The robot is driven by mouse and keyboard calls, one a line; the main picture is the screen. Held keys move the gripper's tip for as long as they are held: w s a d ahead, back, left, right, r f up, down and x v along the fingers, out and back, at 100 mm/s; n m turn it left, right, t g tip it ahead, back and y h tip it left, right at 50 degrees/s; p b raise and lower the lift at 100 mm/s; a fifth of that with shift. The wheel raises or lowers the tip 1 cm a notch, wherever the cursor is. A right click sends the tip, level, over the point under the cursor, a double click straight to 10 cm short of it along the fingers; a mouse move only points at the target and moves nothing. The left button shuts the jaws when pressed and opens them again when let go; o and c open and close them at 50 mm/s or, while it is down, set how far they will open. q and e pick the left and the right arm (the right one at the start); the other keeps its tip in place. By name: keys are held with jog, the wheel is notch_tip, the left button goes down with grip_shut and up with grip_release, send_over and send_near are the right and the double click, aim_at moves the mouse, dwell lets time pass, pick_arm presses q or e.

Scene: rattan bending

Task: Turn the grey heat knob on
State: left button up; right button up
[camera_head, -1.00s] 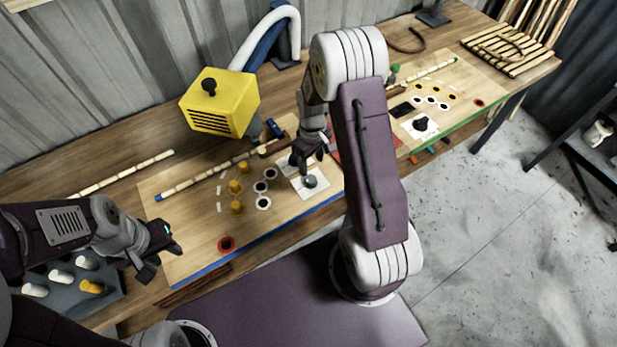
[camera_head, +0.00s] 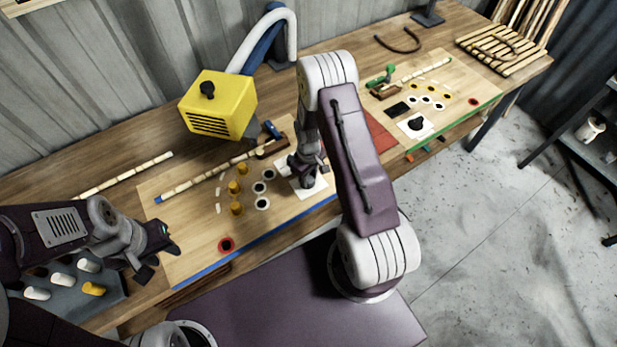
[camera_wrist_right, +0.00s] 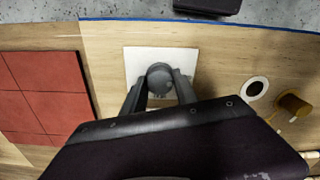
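The grey heat knob (camera_wrist_right: 160,78) sits on a white square plate (camera_wrist_right: 133,62) in the right wrist view. My right gripper (camera_wrist_right: 160,88) is down at the knob, with one finger on each side of it. The fingertips are against or very close to the knob; I cannot tell if they press on it. In the head view my right gripper (camera_head: 308,180) covers the knob, and part of the white plate (camera_head: 312,190) shows below. My left gripper (camera_head: 162,260) is open and empty at the left, by the table's front edge.
A yellow heater box (camera_head: 218,105) hangs behind the board. Orange pegs (camera_head: 236,208) stand left of my right gripper, with a rattan stick (camera_head: 205,180) behind them. A red mat (camera_head: 378,132) lies to the right. A black knob (camera_head: 416,123) is on the right-hand board.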

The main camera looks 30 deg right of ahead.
grip_shut()
jog(key=shift+m, duration=0.3)
jog(key=m, duration=0.3)
jog(key=shift+b, duration=0.4)
jog(key=m+b, duration=0.1)
jog(key=m, duration=0.4)
jog(key=shift+m, duration=0.3)
jog(key=m, duration=0.4)
jog(key=shift+m+b, duration=0.35)
jog(key=shift+m, duration=1.85)
jog(key=o, duration=1.2)
grip_release()
